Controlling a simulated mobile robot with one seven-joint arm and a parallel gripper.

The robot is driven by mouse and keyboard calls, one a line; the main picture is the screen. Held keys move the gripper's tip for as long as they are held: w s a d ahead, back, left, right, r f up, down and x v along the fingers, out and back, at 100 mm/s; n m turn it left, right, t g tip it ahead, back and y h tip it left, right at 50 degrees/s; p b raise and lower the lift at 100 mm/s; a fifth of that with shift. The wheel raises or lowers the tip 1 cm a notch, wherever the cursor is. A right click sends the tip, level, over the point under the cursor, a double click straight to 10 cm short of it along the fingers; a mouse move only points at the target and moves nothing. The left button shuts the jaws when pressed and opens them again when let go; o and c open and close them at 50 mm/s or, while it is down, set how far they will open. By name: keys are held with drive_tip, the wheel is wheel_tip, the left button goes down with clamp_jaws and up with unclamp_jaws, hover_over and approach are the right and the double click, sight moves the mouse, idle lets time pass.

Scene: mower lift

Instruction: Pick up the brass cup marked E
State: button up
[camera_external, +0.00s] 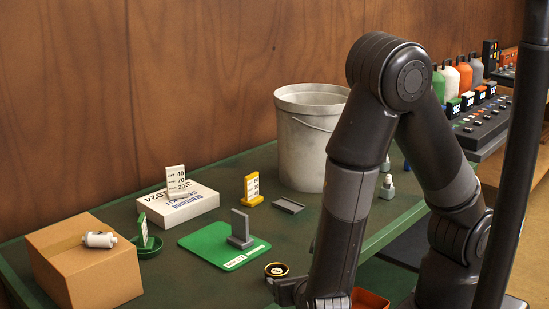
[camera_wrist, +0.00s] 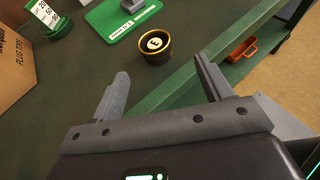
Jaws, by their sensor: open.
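The cup (camera_wrist: 155,47) is a small, round, dark cup with a brass-coloured rim and a pale disc with a dark mark inside. The letter is too small to read surely. It stands upright near the table's edge, and also shows in the external view (camera_external: 276,269). My gripper (camera_wrist: 160,68) is open and empty. In the wrist view the cup lies just beyond the gap between the two fingertips, apart from them. In the external view my gripper (camera_external: 284,288) is partly cut off, low and close to the cup on the near side.
A green mat (camera_external: 212,240) with a grey stand (camera_external: 240,230) lies behind the cup. A cardboard box (camera_external: 85,265) and a green dish (camera_external: 147,248) stand left, a bucket (camera_external: 308,140) at the back. An orange tray (camera_wrist: 238,50) sits below, beyond the table edge.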

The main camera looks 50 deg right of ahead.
sight(277, 271)
drive_tip(key=x, duration=0.5)
drive_tip(key=shift+w+f, duration=0.1)
drive_tip(key=shift+w, duration=0.05)
drive_tip(key=shift+w+a+x, duration=0.1)
drive_tip(key=shift+a+x, duration=0.05)
drive_tip(key=shift+x, duration=1.2)
drive_tip(key=shift+w+a+x, duration=0.1)
drive_tip(key=shift+a+x, duration=0.1)
drive_tip(key=shift+x, duration=1.2)
drive_tip(key=shift+c, duration=0.3)
drive_tip(key=c, duration=1)
drive_tip(key=shift+r, duration=0.2)
